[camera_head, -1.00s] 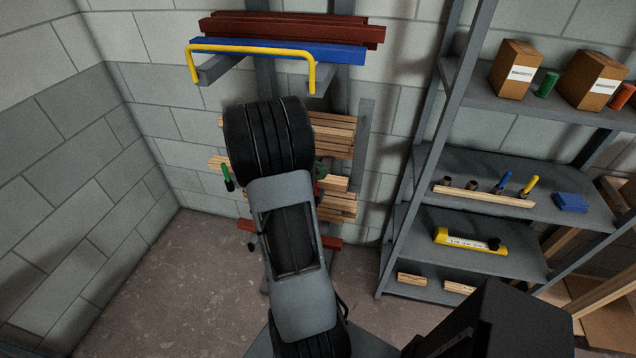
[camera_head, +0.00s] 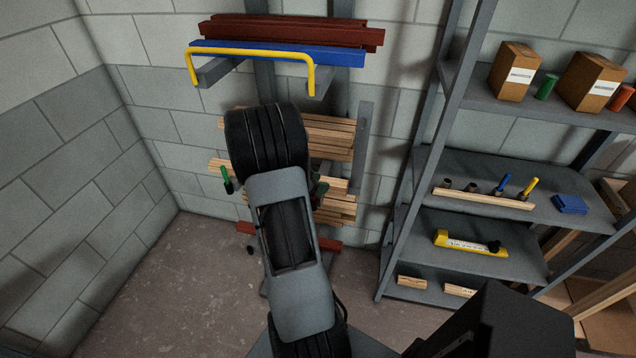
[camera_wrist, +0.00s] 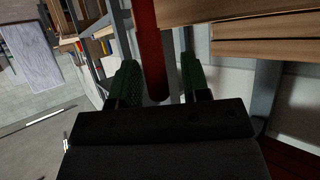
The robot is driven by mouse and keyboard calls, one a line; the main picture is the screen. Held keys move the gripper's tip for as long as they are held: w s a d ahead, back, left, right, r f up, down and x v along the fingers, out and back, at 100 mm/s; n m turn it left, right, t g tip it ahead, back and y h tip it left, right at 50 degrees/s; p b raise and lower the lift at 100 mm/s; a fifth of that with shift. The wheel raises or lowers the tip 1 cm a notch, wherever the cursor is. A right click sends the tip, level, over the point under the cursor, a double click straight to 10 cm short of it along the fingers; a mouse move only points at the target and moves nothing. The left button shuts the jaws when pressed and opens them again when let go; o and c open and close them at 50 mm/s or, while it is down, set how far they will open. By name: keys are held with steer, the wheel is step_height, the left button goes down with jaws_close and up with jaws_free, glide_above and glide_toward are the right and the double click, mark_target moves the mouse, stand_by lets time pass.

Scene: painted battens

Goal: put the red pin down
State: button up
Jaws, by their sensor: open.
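The red pin (camera_wrist: 151,50) shows in the wrist view as a red rod running down from the top edge. Its rounded near end lies between the two green fingers of my gripper (camera_wrist: 160,63). The fingers are open, with a gap on each side of the pin. What the far end of the pin rests in is out of sight.
Wooden battens (camera_head: 330,135) lie on the wall rack behind my arm. Above them are dark red battens (camera_head: 290,30), a blue batten (camera_head: 345,56) and a yellow bar (camera_head: 250,50). A grey shelf unit (camera_head: 480,175) stands right.

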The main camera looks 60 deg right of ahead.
steer(key=w+a+r+n+t, duration=0.7)
steer(key=w+a+r+t, duration=0.65)
steer(key=w+a, duration=0.35)
steer(key=w+a+r+n+t+y, duration=0.2)
steer(key=a+n+y, duration=0.2)
steer(key=a, duration=0.2)
steer(key=w+a+r+n+t+y, duration=0.1)
steer(key=a+r+n+t+y, duration=0.15)
steer(key=a, duration=0.35)
steer(key=s+a+f+n+g+y, duration=0.25)
steer(key=s+a+n+y, duration=0.3)
steer(key=a, duration=0.35)
steer(key=s+f+n+g, duration=0.1)
steer(key=s+n+g, duration=0.1)
steer(key=s, duration=0.4)
steer(key=s+f+n+g+h, duration=0.1)
steer(key=s+f+n+g, duration=0.1)
steer(key=s, duration=0.3)
steer(key=shift+s+a+g, duration=0.2)
steer(key=shift+s+g, duration=0.2)
steer(key=shift+g, duration=0.35)
